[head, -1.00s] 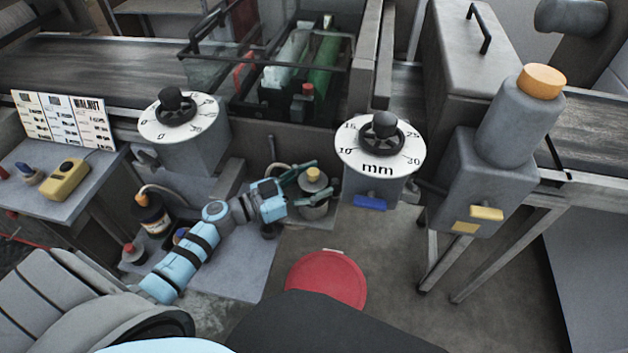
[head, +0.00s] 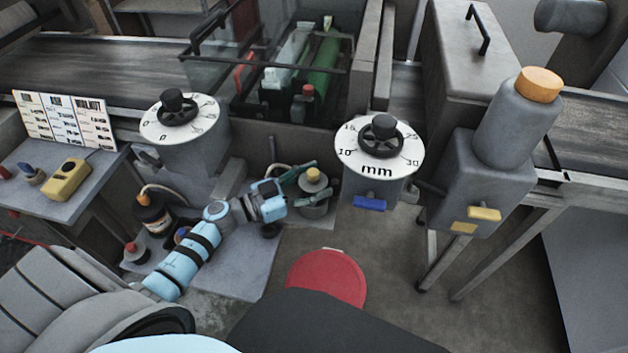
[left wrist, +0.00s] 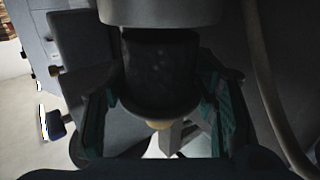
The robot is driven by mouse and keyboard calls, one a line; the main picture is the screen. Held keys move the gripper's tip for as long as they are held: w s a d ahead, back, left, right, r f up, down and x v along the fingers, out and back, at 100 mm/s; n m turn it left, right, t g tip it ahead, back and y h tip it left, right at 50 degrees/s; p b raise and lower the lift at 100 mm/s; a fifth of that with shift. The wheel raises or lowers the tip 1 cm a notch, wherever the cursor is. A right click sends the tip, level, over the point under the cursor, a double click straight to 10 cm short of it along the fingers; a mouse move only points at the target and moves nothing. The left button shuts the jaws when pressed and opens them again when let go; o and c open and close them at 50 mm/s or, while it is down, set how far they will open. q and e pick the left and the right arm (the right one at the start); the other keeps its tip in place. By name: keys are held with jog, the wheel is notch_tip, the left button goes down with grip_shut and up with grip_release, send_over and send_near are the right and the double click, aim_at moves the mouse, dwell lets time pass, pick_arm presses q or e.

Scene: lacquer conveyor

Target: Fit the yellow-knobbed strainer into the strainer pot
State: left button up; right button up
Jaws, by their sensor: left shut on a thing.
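The yellow-knobbed strainer (head: 313,174) is upright at the pot near the middle of the head view. In the left wrist view its yellow knob (left wrist: 158,125), pale rim and dark cylindrical body (left wrist: 160,65) show. My left gripper (head: 311,181) is shut on the strainer, with one green finger on each side in the left wrist view (left wrist: 160,108). The grey strainer pot (head: 315,210) stands directly under it; its edge meets the dark body in the left wrist view (left wrist: 160,10). How deep the body sits inside is hidden. My right gripper is not in view.
A dial marked mm (head: 380,148) with a blue handle (head: 369,203) stands right of the pot; another dial (head: 180,118) stands left. A dark bottle (head: 153,215) with a hose and a red-capped container (head: 136,252) are left of my arm. A red round lid (head: 328,278) lies in front.

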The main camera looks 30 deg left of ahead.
aim_at(314, 172)
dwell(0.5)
pick_arm(q)
jog(key=shift+r+p, duration=0.1)
jog(key=shift+p, duration=0.25)
jog(key=shift+f+b, duration=0.95)
jog(key=shift+f, duration=0.3)
jog(key=o, duration=1.2)
jog(key=shift+o, duration=0.2)
notch_tip(314, 172, up, 10)
jog(key=shift+r, duration=0.1)
